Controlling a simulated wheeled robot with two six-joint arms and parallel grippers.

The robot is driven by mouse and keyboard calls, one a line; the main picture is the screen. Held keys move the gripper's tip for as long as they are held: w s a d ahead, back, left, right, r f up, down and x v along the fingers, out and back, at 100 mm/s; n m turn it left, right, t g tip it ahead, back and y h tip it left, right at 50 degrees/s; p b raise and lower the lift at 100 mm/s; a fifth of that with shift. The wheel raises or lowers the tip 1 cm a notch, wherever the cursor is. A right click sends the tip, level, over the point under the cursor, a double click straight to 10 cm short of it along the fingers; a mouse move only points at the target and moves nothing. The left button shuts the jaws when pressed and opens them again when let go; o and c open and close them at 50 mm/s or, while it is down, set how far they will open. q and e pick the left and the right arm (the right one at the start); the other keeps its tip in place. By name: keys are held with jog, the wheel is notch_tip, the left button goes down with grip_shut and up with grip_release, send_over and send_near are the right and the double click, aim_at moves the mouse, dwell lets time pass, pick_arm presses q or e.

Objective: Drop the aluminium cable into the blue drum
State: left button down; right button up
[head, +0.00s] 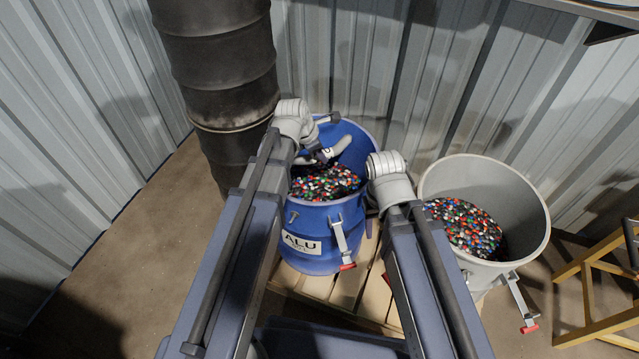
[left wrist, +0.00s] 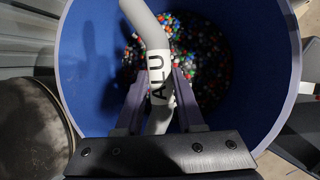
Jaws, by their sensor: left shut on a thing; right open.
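The aluminium cable is a bent grey piece (head: 338,148) in the head view. In the left wrist view the grey cable (left wrist: 149,24) carries a white label reading ALU. My left gripper (head: 322,155) is shut on it around the label, as the left wrist view shows the fingers (left wrist: 160,92) on both sides. The blue drum (head: 318,226), also labelled ALU, stands open below; the wrist view shows its blue inner wall (left wrist: 255,60) around the cable. Cable and gripper are over its mouth. My right arm reaches toward the grey drum side; its gripper is hidden.
The blue drum holds many coloured bits (head: 322,183). A grey drum (head: 540,215) with similar bits stands to the right. A dark barrel (head: 215,60) stands behind left. A wooden pallet (head: 340,292) lies underneath, and a yellow frame (head: 590,300) is at far right.

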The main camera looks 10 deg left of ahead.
pick_arm(q)
notch_tip(320, 180, down, 6)
jog(key=b, duration=0.4)
jog(key=shift+r+b, duration=0.2)
jog(key=shift+b, duration=0.2)
notch_tip(320, 180, down, 4)
jog(key=b, duration=0.3)
jog(key=shift+r+b, duration=0.15)
jog(key=shift+b, duration=0.2)
jog(key=shift+f+b, duration=0.6)
jog(key=shift+f, duration=0.05)
jog(key=c, duration=0.5)
grip_release()
jog(key=shift+r, duration=0.2)
